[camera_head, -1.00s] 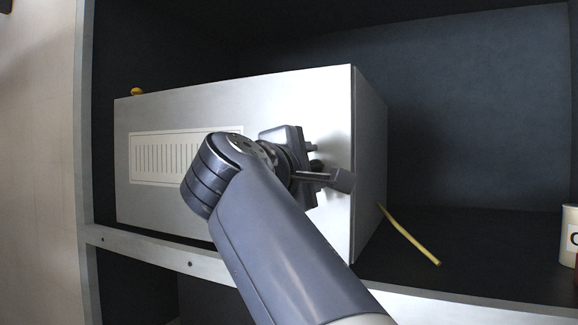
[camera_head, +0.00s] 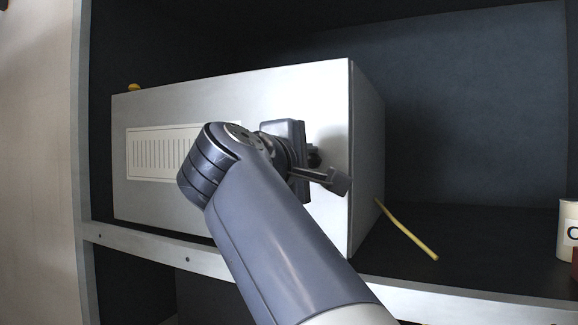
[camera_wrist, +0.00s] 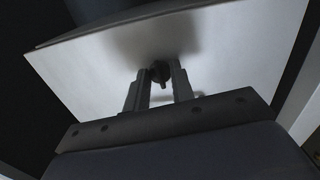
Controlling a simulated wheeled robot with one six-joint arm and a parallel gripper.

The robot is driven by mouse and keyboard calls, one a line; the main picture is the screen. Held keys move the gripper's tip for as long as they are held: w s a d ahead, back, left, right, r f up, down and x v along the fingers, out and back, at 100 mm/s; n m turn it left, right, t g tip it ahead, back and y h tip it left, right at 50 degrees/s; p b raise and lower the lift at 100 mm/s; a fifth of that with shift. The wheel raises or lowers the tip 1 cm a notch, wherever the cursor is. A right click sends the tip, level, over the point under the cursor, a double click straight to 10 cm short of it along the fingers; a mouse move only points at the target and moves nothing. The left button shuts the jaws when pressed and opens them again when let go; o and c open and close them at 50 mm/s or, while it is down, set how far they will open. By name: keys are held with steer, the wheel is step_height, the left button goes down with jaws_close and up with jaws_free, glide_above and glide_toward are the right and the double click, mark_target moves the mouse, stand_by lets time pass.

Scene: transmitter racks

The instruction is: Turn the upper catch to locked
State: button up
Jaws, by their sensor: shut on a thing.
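The light grey cabinet (camera_head: 330,100) stands on the shelf, its front panel facing me. A dark round catch (camera_wrist: 160,71) with a short stub shows on the panel in the wrist view. My gripper (camera_wrist: 160,80) has one finger on each side of it and is shut on it. In the head view my gripper (camera_head: 312,157) is at the right part of the panel, and my arm hides much of the panel's middle. I cannot read any locked mark or the catch's exact angle.
A white vented plate (camera_head: 155,152) is on the panel's left. A yellow stick (camera_head: 408,231) lies on the shelf at right, near a white container (camera_head: 568,230). A pale rail (camera_head: 150,247) edges the shelf. Room right of the cabinet is mostly free.

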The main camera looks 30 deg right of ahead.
steer(key=shift+m, duration=0.6)
steer(key=o, duration=1)
steer(key=shift+b+v, duration=1.25)
steer(key=shift+v, duration=4.15)
steer(key=shift+p+x, duration=1.15)
steer(key=shift+x, duration=4.25)
steer(key=shift+a, duration=0.1)
